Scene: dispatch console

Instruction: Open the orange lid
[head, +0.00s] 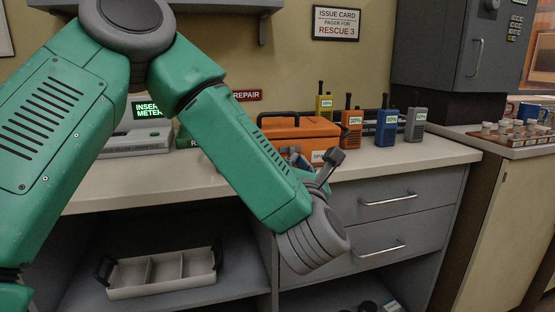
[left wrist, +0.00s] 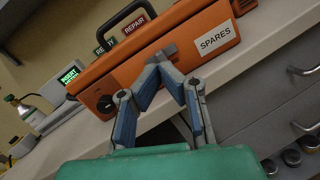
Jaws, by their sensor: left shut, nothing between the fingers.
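The orange case (head: 300,145) stands on the counter, its orange lid (head: 298,125) down, with a dark carry handle on top. In the left wrist view the case (left wrist: 195,70) has a white SPARES label on its front and a round dark knob at its left end. My left gripper (left wrist: 163,70) is shut and empty, its blue-grey fingers in front of the case by a dark grey piece at the front. I cannot tell whether they touch it. In the head view my left arm hides part of the case. My right gripper is not seen.
Several handheld radios (head: 385,127) stand to the right of the case. A meter box (head: 135,141) is behind my left arm. Drawers (head: 395,205) are below the counter (head: 405,158), and a divided tray (head: 162,272) sits on the low shelf. A grey cabinet (head: 445,50) hangs at the upper right.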

